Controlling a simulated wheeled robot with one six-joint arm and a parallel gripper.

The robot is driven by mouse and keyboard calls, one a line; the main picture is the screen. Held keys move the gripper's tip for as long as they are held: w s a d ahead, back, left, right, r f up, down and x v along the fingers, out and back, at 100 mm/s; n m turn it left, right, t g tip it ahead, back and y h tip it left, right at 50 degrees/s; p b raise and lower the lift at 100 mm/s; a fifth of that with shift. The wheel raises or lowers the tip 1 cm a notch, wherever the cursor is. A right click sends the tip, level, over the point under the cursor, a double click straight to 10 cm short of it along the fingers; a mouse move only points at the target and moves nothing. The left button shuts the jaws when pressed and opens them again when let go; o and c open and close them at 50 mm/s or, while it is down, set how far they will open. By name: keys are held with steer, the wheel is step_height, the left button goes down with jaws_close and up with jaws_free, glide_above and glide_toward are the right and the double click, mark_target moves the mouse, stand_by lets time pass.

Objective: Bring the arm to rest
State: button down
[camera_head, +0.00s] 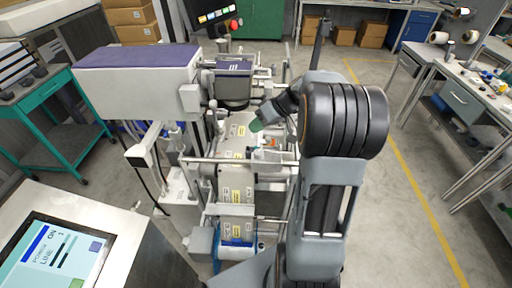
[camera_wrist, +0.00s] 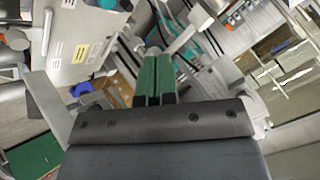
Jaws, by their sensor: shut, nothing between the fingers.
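My gripper (camera_head: 256,125) is in the middle of the head view, above the film-handling machine (camera_head: 236,195). Its green fingers are together, with nothing between them. In the wrist view the two green fingers of my gripper (camera_wrist: 155,78) lie side by side and point up the picture. My grey arm reaches from the bottom of the head view up and bends left at the wrist. A film web with yellow labels runs down the machine below and left of the fingers. The arm hides part of the machine's right side.
A control screen (camera_head: 62,255) stands at the lower left. A purple-topped machine housing (camera_head: 140,78) is left of my gripper. A green cart (camera_head: 50,115) stands far left, and a workbench (camera_head: 470,95) with small items stands right. The floor right of my arm is clear.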

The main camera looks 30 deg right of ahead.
steer(key=s+a+m+h, duration=0.2)
steer(key=s+a+h, duration=0.2)
steer(key=s, duration=0.4)
steer(key=s+a+r+m+h, duration=0.1)
steer(key=s+a+h, duration=0.3)
steer(key=s, duration=0.4)
steer(key=shift+s+a+r+m, duration=0.2)
steer(key=shift+a+m, duration=0.3)
steer(key=shift+a, duration=0.35)
